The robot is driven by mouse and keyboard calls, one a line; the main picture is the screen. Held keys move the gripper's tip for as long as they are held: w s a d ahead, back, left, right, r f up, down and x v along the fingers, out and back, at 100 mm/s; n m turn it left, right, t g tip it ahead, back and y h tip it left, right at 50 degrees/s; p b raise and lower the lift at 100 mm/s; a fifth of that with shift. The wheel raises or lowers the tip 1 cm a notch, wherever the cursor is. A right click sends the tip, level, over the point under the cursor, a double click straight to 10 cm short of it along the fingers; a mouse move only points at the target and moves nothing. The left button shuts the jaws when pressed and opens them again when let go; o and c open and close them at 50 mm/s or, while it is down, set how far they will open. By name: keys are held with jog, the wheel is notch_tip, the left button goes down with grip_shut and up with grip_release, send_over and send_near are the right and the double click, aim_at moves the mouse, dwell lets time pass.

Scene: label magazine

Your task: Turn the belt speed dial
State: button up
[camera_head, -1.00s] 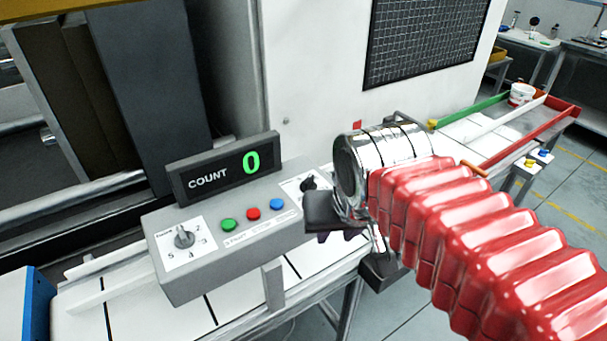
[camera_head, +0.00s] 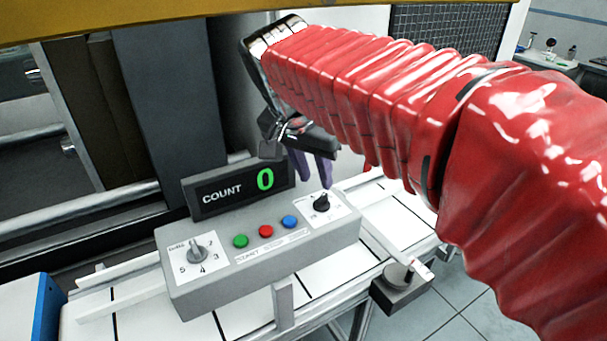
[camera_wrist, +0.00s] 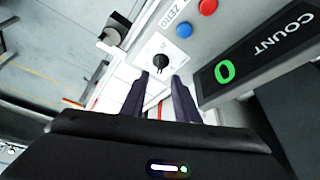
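A grey control box (camera_head: 250,262) carries two dials on white plates. The left dial (camera_head: 198,252) is a grey knob with numbers around it. The right dial (camera_head: 321,203) is a black knob; it also shows in the wrist view (camera_wrist: 160,58). Their printed names are too small to read, so I cannot tell which is the belt speed dial. My gripper (camera_head: 317,183) points down just above the right dial. In the wrist view my gripper (camera_wrist: 160,80) has its two dark fingers apart, with nothing between them and the right dial just beyond their tips.
Green (camera_head: 241,241), red (camera_head: 266,231) and blue (camera_head: 290,221) buttons sit between the dials. A display (camera_head: 238,188) reading COUNT 0 stands behind them, close to my gripper. A black box with a knob (camera_head: 398,275) is at the lower right. A white conveyor runs under the control box.

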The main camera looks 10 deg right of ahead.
aim_at(322, 198)
jog(key=shift+x, duration=3.8)
jog(key=shift+c, duration=0.3)
grip_shut()
